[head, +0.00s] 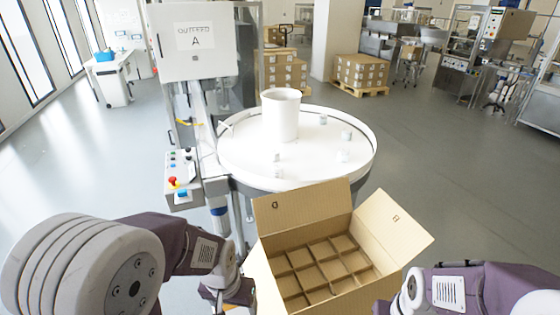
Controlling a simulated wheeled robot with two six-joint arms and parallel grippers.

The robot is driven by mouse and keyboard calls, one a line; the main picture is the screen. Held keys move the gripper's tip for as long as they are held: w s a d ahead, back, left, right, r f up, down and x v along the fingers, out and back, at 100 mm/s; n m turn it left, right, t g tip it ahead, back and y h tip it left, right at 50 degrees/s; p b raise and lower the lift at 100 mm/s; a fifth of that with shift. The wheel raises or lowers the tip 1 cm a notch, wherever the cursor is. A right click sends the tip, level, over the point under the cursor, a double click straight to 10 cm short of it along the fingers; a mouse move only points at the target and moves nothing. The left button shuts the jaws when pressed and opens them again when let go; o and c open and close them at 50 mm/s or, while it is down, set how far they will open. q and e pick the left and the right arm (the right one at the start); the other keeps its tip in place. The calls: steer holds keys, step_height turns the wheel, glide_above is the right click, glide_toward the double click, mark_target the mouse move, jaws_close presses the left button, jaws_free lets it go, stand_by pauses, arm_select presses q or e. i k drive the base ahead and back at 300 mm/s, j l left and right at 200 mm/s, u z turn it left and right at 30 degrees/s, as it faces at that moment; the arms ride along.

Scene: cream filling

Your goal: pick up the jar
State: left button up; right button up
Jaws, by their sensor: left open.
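Several small white jars stand on the round white turntable (245,165). One jar (277,157) is at the front, one (343,155) at the front right, one (346,135) at the right, and one (322,118) further back. My left gripper (232,294) is low in the picture, left of the open cardboard box (395,222). It is open, holds no jar that I can see, and is well apart from the jars. My right arm comes in at the lower right. Its gripper end is mostly cut off by the bottom edge, so its jaws cannot be made out.
The box has cell dividers, and the cells I see look empty. Its raised flaps stand between my arms and the turntable. A large white cylinder (281,115) stands on the turntable. A control panel (181,178) with a red button is at the left.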

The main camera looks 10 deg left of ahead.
mark_target(275, 154)
steer(key=j+z, duration=0.25)
steer(key=j, duration=0.2)
steer(key=k+j+z, duration=0.2)
steer(key=j, duration=0.25)
steer(key=j+z, duration=0.25)
steer(key=j, duration=0.2)
steer(key=k+j+z, duration=0.2)
steer(key=j, duration=0.25)
steer(key=i+j+z, duration=0.25)
steer(key=j, duration=0.2)
steer(key=i+j+z, duration=0.1)
steer(key=j+z, duration=0.15)
steer(key=j, duration=0.2)
steer(key=i+j+z, duration=0.2)
steer(key=j, duration=0.3)
steer(key=j+z, duration=0.25)
steer(key=j, duration=0.25)
steer(key=i+j+z, duration=0.15)
steer(key=j+z, duration=0.15)
steer(key=j, duration=0.25)
steer(key=i, duration=0.1)
